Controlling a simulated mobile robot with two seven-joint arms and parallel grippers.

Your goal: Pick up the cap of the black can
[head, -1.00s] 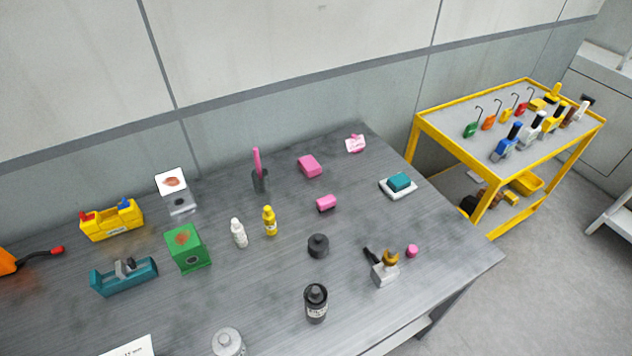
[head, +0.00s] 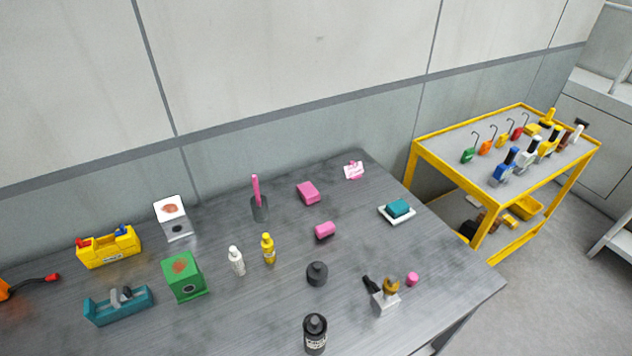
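The black can (head: 315,337) with a pale printed label stands upright near the front middle of the grey table, its lower end close to the bottom of the picture. A dark rounded top with a small knob shows on it; I cannot tell whether this is a separate cap. A separate low, black, round piece with a knob (head: 317,273) sits on the table behind the can. Neither of my grippers is in view.
On the grey table (head: 215,325), a white bottle (head: 237,261), yellow bottle (head: 268,248) and green box (head: 184,276) stand left of the can. A small grey container with a black brush (head: 383,297) stands right. A yellow cart (head: 490,205) stands beyond the table's right edge.

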